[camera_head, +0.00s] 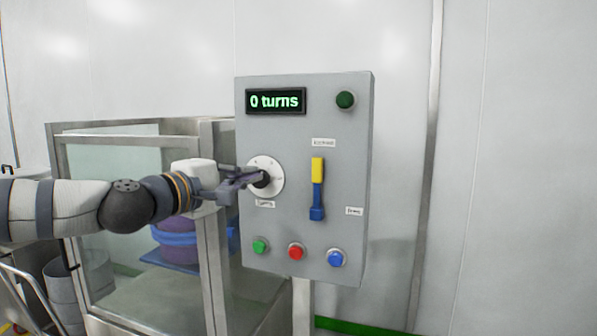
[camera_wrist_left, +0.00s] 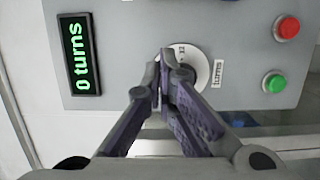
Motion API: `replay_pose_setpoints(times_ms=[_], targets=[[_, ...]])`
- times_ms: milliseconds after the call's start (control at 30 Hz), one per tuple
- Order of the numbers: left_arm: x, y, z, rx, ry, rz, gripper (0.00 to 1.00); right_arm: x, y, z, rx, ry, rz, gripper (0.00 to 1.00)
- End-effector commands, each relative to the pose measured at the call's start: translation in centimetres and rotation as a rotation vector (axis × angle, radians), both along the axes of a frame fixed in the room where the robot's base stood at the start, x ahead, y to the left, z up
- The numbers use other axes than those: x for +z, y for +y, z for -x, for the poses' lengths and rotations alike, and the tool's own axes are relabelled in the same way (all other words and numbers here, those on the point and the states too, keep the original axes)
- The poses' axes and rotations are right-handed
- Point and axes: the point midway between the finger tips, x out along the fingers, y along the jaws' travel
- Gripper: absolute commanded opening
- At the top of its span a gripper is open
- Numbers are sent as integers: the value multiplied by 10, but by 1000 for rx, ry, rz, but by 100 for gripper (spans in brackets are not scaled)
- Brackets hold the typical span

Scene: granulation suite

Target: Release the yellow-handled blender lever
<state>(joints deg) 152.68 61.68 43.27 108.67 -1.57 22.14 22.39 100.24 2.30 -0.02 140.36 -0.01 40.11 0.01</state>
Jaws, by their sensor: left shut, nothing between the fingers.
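The yellow-handled lever (camera_head: 317,187) is on the grey control panel, right of the dial. Its yellow part is at the top and its blue part below, and it stands upright. My left gripper (camera_head: 262,178) is at the white dial (camera_head: 270,163), to the left of the lever and apart from it. In the left wrist view the fingers (camera_wrist_left: 163,62) are closed together in front of the dial (camera_wrist_left: 198,62), with nothing visible between them. The fingers hide part of the dial. The lever does not show in the wrist view. My right gripper is not in view.
The panel (camera_head: 290,220) has a display (camera_head: 276,101) reading "0 turns", a dark green lamp (camera_head: 346,99), and green (camera_head: 260,246), red (camera_head: 296,251) and blue (camera_head: 336,258) buttons. A glazed enclosure (camera_head: 130,130) stands at left. The space right of the panel is clear.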

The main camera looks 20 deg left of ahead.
Motion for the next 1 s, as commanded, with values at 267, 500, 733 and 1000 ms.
replay_pose_setpoints(times_ms=[267, 500, 733, 1000], targets=[[1, 0, 0, 0, -1, 0, 0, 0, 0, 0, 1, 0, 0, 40], [-7, -9, -28, -1, 9, -2, 0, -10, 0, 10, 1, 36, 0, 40], [-7, -23, -77, -2, 7, -3, 0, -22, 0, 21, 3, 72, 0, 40], [4, -56, -94, -4, -4, -2, 0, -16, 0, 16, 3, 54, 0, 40]])
